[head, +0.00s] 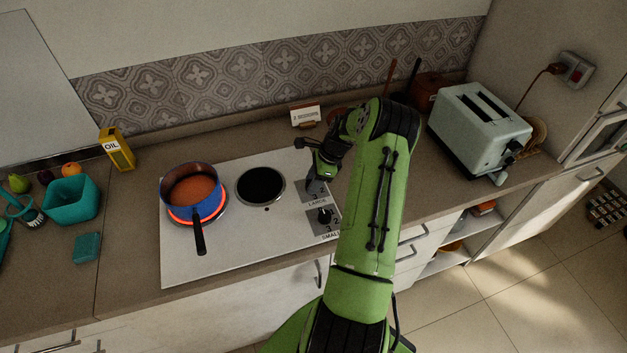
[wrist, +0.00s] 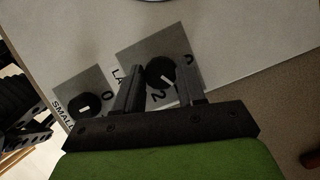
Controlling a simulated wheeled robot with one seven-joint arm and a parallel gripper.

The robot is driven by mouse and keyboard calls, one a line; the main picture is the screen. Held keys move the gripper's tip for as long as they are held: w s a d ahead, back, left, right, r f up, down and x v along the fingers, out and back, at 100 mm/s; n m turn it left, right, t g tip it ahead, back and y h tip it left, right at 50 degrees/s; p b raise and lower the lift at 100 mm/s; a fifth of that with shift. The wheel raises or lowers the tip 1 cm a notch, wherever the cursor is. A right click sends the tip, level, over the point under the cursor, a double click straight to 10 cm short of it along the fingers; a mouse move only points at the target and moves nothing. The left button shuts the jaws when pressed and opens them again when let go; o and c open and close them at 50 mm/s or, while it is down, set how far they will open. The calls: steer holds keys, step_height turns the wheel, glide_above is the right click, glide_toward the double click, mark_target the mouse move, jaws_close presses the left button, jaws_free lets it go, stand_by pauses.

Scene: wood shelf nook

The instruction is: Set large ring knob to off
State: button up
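The large ring knob (wrist: 160,72) is black and round with a white pointer mark, on a grey square plate. In the wrist view it lies between the fingers of my gripper (wrist: 161,72), which are apart; whether they touch it I cannot tell. Its pointer is angled toward the lower right, on the side of the "2". In the head view my gripper (head: 316,176) is low over the "LARGE" plate (head: 308,192) and hides that knob. The small ring knob (head: 325,215) is nearer the front; it also shows in the wrist view (wrist: 84,105).
A blue pot (head: 186,205) with orange contents stands on a glowing red ring of the white hob (head: 240,240), its handle toward the front. The other ring (head: 261,186) is dark and bare. A toaster (head: 478,128) stands at the right, an oil carton (head: 118,150) at the left.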

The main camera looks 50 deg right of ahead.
steer(key=c, duration=0.5)
steer(key=shift+n, duration=0.3)
steer(key=n+g, duration=0.1)
steer(key=n, duration=0.1)
steer(key=n+g, duration=0.1)
steer(key=n, duration=0.2)
steer(key=shift+w+d+y+b, duration=0.1)
steer(key=shift+w+y+b, duration=0.1)
steer(key=shift+y+b, duration=0.15)
steer(key=n+g, duration=0.1)
steer(key=n, duration=0.2)
steer(key=n+g+b, duration=0.1)
steer(key=n, duration=0.2)
steer(key=shift+w, duration=0.15)
steer(key=shift+n, duration=0.3)
steer(key=o, duration=1)
steer(key=shift+o, duration=0.2)
